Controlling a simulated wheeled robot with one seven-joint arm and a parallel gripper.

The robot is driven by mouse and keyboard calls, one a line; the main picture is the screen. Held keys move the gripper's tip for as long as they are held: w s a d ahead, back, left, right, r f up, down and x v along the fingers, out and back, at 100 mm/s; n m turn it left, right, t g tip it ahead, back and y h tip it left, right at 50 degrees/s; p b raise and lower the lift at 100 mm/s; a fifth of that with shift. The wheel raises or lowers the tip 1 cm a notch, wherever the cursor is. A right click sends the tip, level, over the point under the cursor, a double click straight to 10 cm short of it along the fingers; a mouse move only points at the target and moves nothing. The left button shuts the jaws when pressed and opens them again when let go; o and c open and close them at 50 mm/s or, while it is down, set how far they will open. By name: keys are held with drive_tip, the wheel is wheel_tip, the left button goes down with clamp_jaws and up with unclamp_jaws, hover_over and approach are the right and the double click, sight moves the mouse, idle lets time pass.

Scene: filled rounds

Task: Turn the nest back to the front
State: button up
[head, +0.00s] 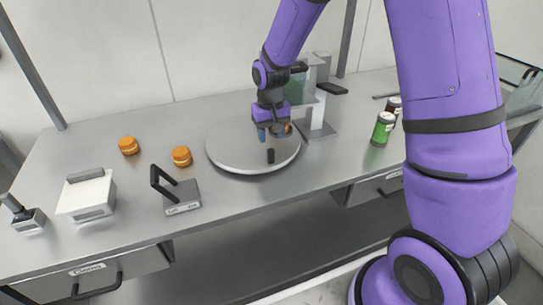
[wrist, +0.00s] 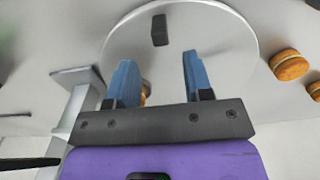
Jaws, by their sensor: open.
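A round grey turntable (head: 228,153) sits on the steel bench; it also fills much of the wrist view (wrist: 228,45). A short black upright peg (head: 270,156) stands near its front edge, and it shows at the top of the wrist view (wrist: 159,30). My gripper (head: 273,135) is over the back part of the disc, pointing down, with its blue fingers (wrist: 157,68) apart. An orange-brown item (wrist: 144,93) shows beside the left finger in the wrist view, mostly hidden by the gripper. I cannot tell whether it is the nest. The peg is apart from the fingers.
Two orange filled rounds (head: 129,145) (head: 181,156) lie on the bench to the left. A dispenser stand (head: 318,125) is just behind right of the disc. Green and dark cans (head: 383,128) stand right.

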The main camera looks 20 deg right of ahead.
sight(271, 150)
wheel_tip(271, 150, down, 9)
drive_tip(key=shift+r, duration=0.15)
idle(0.4)
clamp_jaws()
